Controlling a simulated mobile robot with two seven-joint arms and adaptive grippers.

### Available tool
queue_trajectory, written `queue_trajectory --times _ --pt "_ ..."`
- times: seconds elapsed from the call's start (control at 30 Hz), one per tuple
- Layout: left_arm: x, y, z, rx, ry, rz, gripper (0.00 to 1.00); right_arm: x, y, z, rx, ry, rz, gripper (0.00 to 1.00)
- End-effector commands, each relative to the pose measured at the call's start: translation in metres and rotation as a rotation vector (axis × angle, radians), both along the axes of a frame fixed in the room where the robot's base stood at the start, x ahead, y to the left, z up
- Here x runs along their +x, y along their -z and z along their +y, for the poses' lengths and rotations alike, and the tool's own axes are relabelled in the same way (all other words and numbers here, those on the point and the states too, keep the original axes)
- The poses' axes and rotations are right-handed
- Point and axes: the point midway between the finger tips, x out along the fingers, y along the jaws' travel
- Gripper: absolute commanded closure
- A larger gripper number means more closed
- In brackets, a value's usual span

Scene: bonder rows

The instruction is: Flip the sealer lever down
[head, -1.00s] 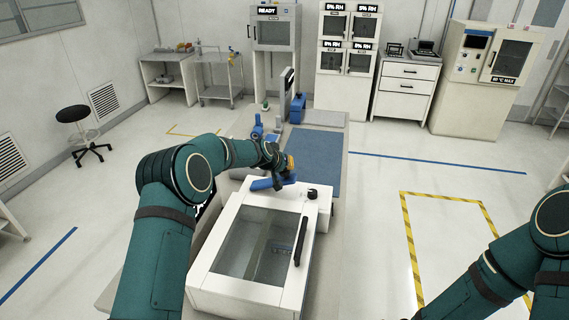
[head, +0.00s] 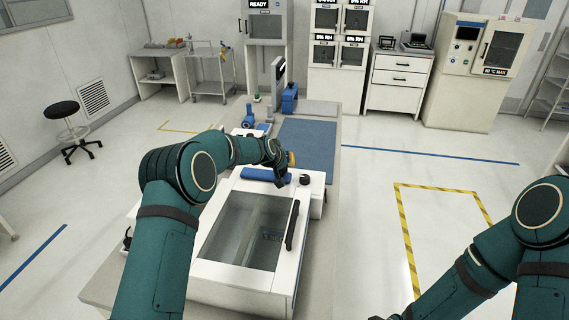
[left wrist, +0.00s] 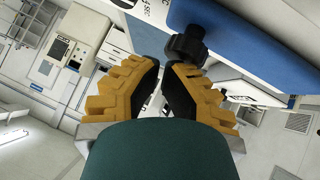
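The sealer (head: 212,268) is a white box with a clear window and a black handle (head: 293,225). A blue bar (head: 265,175), which looks like its lever, lies across the rear of its top. My left gripper (head: 290,160) is at the bar's right end. In the left wrist view, the blue bar (left wrist: 245,55) crosses the upper right, with a black knob (left wrist: 187,46) just beyond the fingertips. The left gripper (left wrist: 163,72) shows a narrow gap with nothing held in it. Contact with the knob is unclear. My right gripper is out of view.
A black round knob (head: 304,180) stands on the sealer's right rear. Behind it are a blue mat (head: 308,143) and a blue-based upright device (head: 289,98). The floor to the right is clear, with a yellow-black marked area (head: 402,225).

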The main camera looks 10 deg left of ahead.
Motion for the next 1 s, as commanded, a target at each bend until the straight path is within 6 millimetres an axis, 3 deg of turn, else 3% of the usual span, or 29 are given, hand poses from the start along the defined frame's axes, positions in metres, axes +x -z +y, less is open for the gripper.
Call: queue_trajectory --times 0.03,0.47,0.73,1.0 --pt "-0.004 0.011 -0.003 -0.002 0.006 0.023 1.0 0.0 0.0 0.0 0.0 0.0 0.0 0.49" --pt "-0.006 0.007 -0.003 -0.003 0.006 0.027 1.0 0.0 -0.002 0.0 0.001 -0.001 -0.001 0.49" --pt "-0.008 -0.046 0.007 -0.001 0.002 0.005 1.0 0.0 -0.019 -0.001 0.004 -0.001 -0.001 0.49" --pt "-0.046 -0.081 0.007 0.0 0.002 0.0 1.0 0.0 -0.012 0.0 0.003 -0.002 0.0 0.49"
